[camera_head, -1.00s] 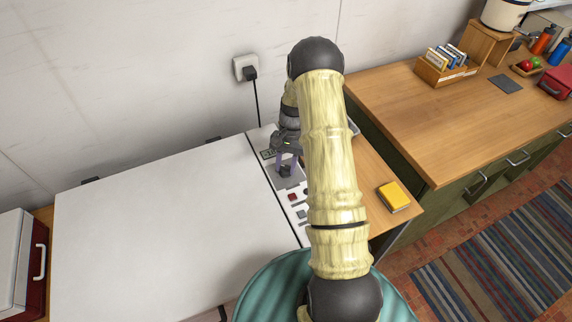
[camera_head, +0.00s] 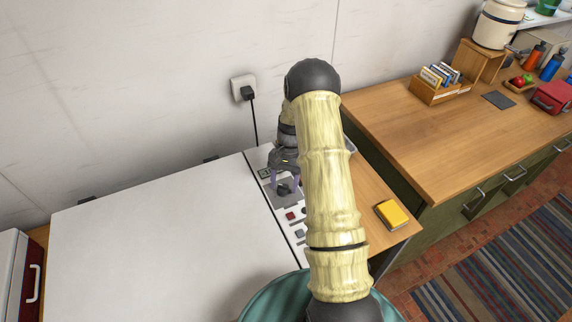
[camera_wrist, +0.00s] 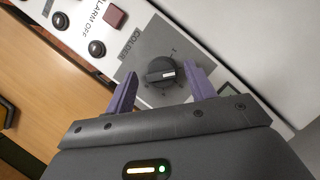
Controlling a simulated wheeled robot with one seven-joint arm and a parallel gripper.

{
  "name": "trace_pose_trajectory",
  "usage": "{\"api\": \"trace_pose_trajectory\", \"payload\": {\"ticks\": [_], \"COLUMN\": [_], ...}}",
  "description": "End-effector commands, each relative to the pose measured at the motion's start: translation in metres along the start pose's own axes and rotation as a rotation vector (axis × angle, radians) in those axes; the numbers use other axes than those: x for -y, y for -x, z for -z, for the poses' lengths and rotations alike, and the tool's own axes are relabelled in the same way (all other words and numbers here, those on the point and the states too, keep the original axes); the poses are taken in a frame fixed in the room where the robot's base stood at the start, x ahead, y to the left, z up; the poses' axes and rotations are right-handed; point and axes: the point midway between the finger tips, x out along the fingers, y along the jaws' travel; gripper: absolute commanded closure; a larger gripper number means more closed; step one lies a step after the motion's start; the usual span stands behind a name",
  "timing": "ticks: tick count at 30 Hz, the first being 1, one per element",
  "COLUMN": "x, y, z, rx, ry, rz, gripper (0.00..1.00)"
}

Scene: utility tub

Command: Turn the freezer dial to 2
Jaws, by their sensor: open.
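The freezer dial (camera_wrist: 161,73) is a dark round knob with a raised grip bar and a white mark on it, set on a grey plate marked "COLDER" in the wrist view. The dial's scale numbers are too small to read. My gripper (camera_wrist: 160,92) is open, with one purple finger on each side of the dial and a gap to the knob. In the head view the dial (camera_head: 284,190) sits on the freezer's control strip, below my gripper (camera_head: 285,182). The white freezer lid (camera_head: 165,235) spreads to the left.
A red square button (camera_wrist: 115,16), an "ALARM OFF" label and round black knobs lie along the same panel. A yellow book (camera_head: 392,215) lies on the wooden surface to the right. A plugged outlet (camera_head: 243,88) is on the wall behind.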

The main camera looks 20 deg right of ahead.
Motion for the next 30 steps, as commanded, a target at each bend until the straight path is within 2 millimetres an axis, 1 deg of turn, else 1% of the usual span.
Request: {"api": "trace_pose_trajectory", "payload": {"ticks": [5, 24, 27, 30], "x": [0.002, 0.001, 0.001, 0.001], "y": [0.021, 0.147, 0.161, 0.168], "z": [0.001, 0.003, 0.003, 0.002], "rx": [-0.006, -0.006, -0.004, -0.002], "ry": [0.002, 0.0, -0.001, -0.001], "rz": [0.001, 0.002, 0.001, 0.001], "gripper": [0.45, 0.45, 0.45, 0.45]}}
